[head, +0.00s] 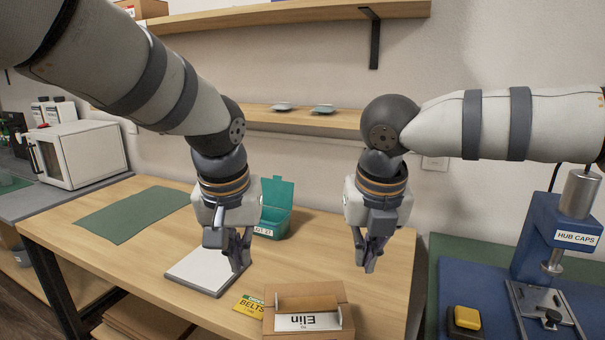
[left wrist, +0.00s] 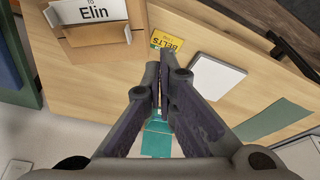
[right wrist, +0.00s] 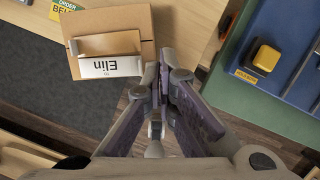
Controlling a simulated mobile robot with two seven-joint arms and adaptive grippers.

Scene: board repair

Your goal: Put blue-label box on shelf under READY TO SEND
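A brown cardboard box (head: 331,296) with a white label reading "to Elin" stands at the table's front edge; it also shows in the left wrist view (left wrist: 107,45) and right wrist view (right wrist: 142,22). I see no blue label on it, and no READY TO SEND sign is readable. The upper wall shelf (head: 290,14) is cut off by the top edge. My left gripper (head: 240,266) is shut and empty above the white pad, behind and left of the box. My right gripper (head: 368,266) is shut and empty, behind and right of the box.
A teal open bin (head: 277,215) stands behind my left gripper. A white pad (head: 203,272) and a yellow BELTS card (head: 249,305) lie near the box. A lower shelf (head: 255,115) holds two small dishes. A blue HUB CAPS press (head: 545,235) stands at right. The table's back right is clear.

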